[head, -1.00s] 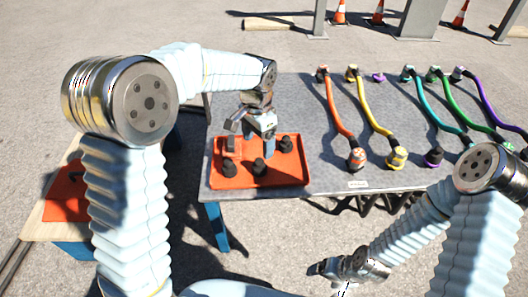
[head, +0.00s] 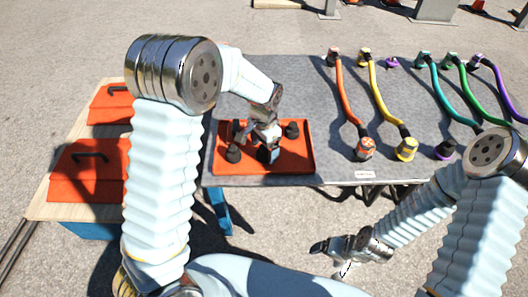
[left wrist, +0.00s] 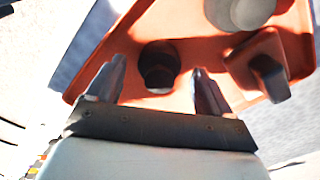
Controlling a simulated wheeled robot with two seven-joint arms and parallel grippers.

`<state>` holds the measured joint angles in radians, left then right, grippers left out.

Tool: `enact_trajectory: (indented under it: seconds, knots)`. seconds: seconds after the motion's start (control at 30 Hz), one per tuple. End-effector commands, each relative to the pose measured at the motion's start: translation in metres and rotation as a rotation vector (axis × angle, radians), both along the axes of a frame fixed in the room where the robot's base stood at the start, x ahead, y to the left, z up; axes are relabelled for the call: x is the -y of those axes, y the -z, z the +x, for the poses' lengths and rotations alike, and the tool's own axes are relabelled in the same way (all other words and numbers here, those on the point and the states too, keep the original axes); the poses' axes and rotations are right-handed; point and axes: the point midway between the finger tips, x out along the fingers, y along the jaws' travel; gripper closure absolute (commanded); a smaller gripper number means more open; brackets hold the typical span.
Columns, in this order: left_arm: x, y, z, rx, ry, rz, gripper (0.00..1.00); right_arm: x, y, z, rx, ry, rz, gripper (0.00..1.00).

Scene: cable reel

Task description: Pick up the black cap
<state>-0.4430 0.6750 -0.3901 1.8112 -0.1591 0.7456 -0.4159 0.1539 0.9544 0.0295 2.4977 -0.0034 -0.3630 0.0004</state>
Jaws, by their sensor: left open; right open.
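A black cap (left wrist: 159,65) stands on the orange-red tray (left wrist: 185,55) between the two spread fingers of my left gripper (left wrist: 155,84) in the left wrist view. My left gripper is open, and neither finger clearly touches the cap. In the head view my left gripper (head: 268,148) is low over the front middle of the tray (head: 302,163) and partly hides the cap there. My right gripper (head: 322,247) is open and empty, off the table's front.
The tray lies on a grey table (head: 330,115). To its right, several coloured cables with connectors, including an orange cable (head: 345,100) and a yellow cable (head: 380,100), lie on the table. A wooden side table (head: 60,205) at left carries orange lids with black handles.

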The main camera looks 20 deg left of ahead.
Motion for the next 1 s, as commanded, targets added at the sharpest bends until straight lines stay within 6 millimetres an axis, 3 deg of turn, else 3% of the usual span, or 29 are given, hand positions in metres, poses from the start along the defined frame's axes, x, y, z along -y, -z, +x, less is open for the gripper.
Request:
enact_trajectory:
  seconds: [0.1, 0.37, 0.8, 1.0]
  knots:
    - [0.0, 0.0138, -0.0002, -0.001, 0.0, 0.001, 0.19, -0.0001, -0.0001, 0.0, 0.0, 0.0, 0.0, 0.17]
    - [0.0003, 0.0166, 0.0002, 0.001, -0.001, -0.001, 0.19, -0.0001, 0.0, 0.0, 0.0, 0.0, 0.0, 0.17]
    - [0.0005, 0.0163, 0.0003, 0.001, 0.0, -0.001, 0.85, 0.0, 0.0, 0.0, 0.0, 0.0, 0.0, 0.17]
    - [0.0004, 0.016, 0.0003, 0.001, 0.0, -0.001, 0.87, -0.0001, 0.0, 0.0, 0.0, 0.0, 0.0, 0.17]
